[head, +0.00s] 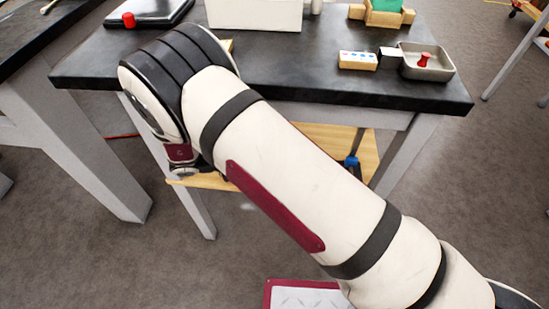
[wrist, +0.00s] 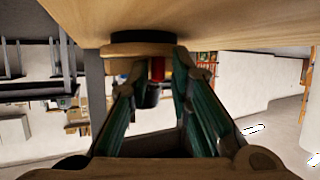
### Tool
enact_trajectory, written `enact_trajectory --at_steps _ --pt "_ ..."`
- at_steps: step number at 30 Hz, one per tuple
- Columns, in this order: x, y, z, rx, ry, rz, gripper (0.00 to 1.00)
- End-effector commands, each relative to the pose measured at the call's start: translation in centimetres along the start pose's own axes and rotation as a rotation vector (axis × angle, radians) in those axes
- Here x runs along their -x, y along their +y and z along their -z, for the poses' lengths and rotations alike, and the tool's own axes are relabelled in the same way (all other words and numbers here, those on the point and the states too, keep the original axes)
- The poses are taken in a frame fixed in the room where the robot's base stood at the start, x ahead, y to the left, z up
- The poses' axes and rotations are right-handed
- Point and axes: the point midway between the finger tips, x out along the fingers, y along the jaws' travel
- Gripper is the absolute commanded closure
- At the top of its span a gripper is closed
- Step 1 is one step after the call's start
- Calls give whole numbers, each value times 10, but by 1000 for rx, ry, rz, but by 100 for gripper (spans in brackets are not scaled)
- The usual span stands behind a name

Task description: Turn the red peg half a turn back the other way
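A red peg (wrist: 157,69) shows as a narrow upright strip in the wrist view, against a black round mount (wrist: 140,37) on a pale wooden board (wrist: 220,24). My gripper (wrist: 152,75) reaches toward it. Its two teal-lined fingers stand apart, one on each side of the peg, with a gap visible between them. The peg looks nearer the right finger. I cannot tell if either finger touches it, and its turned angle is not readable. In the head view my own arm hides the gripper and this peg.
A black-topped table (head: 300,68) carries a metal tray (head: 446,74) with a red piece (head: 424,60), a dotted block (head: 357,60), a white box (head: 255,14) and another red piece (head: 129,20). A wooden shelf (head: 340,140) lies below the tabletop. Table legs stand close to my arm.

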Motion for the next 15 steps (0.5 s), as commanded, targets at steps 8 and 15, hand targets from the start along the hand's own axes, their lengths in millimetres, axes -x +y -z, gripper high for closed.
enact_trajectory --at_steps 8,15 --pt "42 -1 -1 -1 -4 3 80" --pt "90 0 -1 0 -3 2 80"
